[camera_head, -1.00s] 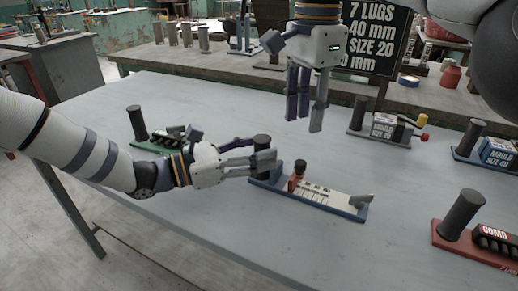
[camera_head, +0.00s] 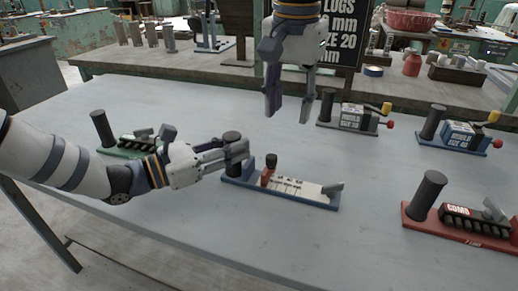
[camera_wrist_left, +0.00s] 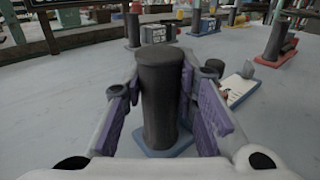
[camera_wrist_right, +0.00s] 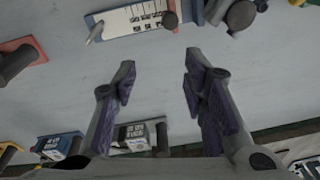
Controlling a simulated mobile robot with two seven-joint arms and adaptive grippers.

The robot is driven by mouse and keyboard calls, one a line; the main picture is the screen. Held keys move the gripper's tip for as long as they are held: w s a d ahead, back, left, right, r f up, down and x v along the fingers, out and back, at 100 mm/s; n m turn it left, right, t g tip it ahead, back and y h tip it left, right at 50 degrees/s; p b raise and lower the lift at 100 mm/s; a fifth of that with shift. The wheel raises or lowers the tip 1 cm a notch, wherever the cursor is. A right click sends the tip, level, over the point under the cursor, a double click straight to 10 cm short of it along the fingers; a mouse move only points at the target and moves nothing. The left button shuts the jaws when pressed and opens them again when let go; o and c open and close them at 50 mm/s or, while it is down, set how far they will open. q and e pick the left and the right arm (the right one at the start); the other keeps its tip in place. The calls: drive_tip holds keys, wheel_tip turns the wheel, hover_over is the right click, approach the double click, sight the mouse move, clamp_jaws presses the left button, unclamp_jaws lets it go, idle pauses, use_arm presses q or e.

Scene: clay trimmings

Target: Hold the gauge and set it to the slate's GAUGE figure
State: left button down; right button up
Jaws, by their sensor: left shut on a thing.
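The gauge (camera_head: 305,193) lies on the table, a blue base with a white marked scale, a dark red-brown slider knob (camera_head: 269,171) near its left end and a grey stop at its right end. Its dark upright post (camera_head: 232,137) is at the left end. My left gripper (camera_head: 236,152) is shut on that post, which stands between the fingers in the left wrist view (camera_wrist_left: 162,100). My right gripper (camera_head: 288,112) is open and empty, above and behind the gauge. The gauge's scale also shows in the right wrist view (camera_wrist_right: 135,20). The slate (camera_head: 342,38) is partly cut off and partly hidden.
A red comb block (camera_head: 470,233) stands right of the gauge. A grey mould block (camera_head: 350,117) and a blue mould block (camera_head: 462,135) stand behind it. A green-based tool (camera_head: 128,147) is behind my left arm. The table in front of the gauge is clear.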

sight(272, 157)
drive_tip(key=s+n+t+y, duration=0.25)
drive_tip(key=s+n, duration=0.25)
drive_tip(key=n, duration=0.6)
drive_tip(key=shift+h, duration=0.25)
drive_tip(key=x, duration=1)
drive_tip(key=shift+w+a+f, duration=0.2)
drive_tip(key=shift+w+a, duration=0.05)
drive_tip(key=shift+a, duration=0.15)
clamp_jaws()
